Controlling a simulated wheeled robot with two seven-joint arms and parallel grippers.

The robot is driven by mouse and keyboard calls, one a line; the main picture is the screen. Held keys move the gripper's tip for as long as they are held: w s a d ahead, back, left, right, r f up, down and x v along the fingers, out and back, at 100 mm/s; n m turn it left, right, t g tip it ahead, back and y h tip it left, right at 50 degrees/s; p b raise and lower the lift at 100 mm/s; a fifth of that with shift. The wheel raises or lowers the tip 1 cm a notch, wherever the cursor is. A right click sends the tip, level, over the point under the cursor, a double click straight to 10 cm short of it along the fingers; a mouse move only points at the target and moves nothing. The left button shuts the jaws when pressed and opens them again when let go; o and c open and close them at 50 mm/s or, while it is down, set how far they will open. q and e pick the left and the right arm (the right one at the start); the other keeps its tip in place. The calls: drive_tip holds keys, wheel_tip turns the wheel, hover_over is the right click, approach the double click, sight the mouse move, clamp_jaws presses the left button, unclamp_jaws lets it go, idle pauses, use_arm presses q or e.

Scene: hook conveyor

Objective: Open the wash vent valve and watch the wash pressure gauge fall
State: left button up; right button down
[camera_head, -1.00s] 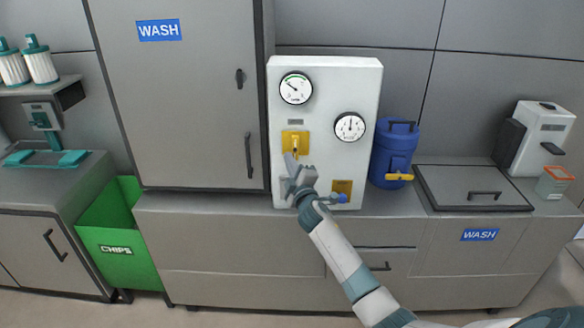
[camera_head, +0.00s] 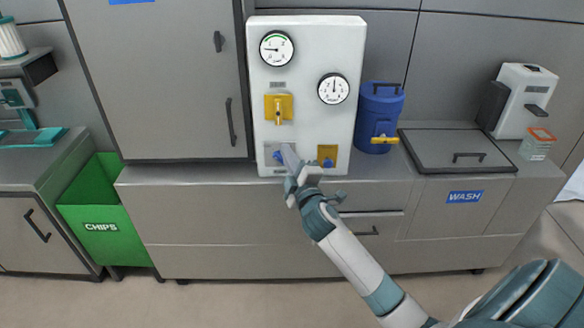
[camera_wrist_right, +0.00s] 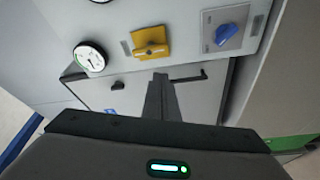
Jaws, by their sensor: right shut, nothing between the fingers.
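A white panel (camera_head: 307,115) carries an upper left gauge (camera_head: 277,48) and a lower right gauge (camera_head: 333,88). The left needle points left; the right needle points about straight up. A yellow valve (camera_head: 279,109) under the left gauge has its handle vertical; it also shows in the right wrist view (camera_wrist_right: 151,42). Another yellow fitting (camera_head: 327,155) is at lower right. My right gripper (camera_head: 288,155) is shut and empty before the panel's lower left. I cannot read the small labels.
A tall cabinet (camera_head: 165,90) stands left of the panel. A blue canister (camera_head: 381,112) with a yellow tap stands close on the right, beside a flat lid (camera_head: 455,150). A green CHIPS bin (camera_head: 100,205) is at lower left. The floor in front is clear.

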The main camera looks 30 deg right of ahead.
drive_tip(key=shift+b+v, duration=0.35)
drive_tip(key=shift+v, duration=1.6)
wheel_tip(320, 180, down, 27)
drive_tip(key=s+a+m+g+y, duration=0.1)
drive_tip(key=s+m+g, duration=0.1)
drive_tip(key=g, duration=0.3)
drive_tip(key=s+a+f+m+g+y, duration=0.1)
drive_tip(key=s+f+g, duration=0.1)
drive_tip(key=s+f, duration=0.45)
drive_tip(key=s+a+f+g, duration=0.1)
drive_tip(key=s+a+f, duration=0.15)
drive_tip(key=f, duration=0.75)
drive_tip(key=s+f+m+g+y, duration=0.1)
drive_tip(key=s+f+g, duration=0.1)
drive_tip(key=s+f, duration=0.45)
drive_tip(key=s+a+f+m+g+b, duration=0.15)
drive_tip(key=s+a+f+g, duration=0.25)
drive_tip(key=s+f, duration=1.25)
drive_tip(key=s+a+f+m+g, duration=0.1)
drive_tip(key=s+f, duration=0.1)
drive_tip(key=s, duration=0.6)
drive_tip(key=s+a+f+m+g+y, duration=0.1)
drive_tip(key=s+a+f, duration=0.1)
drive_tip(key=s, duration=0.6)
drive_tip(key=s+a+f+m+g, duration=0.1)
drive_tip(key=s+f+g, duration=0.1)
drive_tip(key=s, duration=0.6)
drive_tip(key=shift+a+f, duration=0.35)
drive_tip(key=shift+f, duration=0.1)
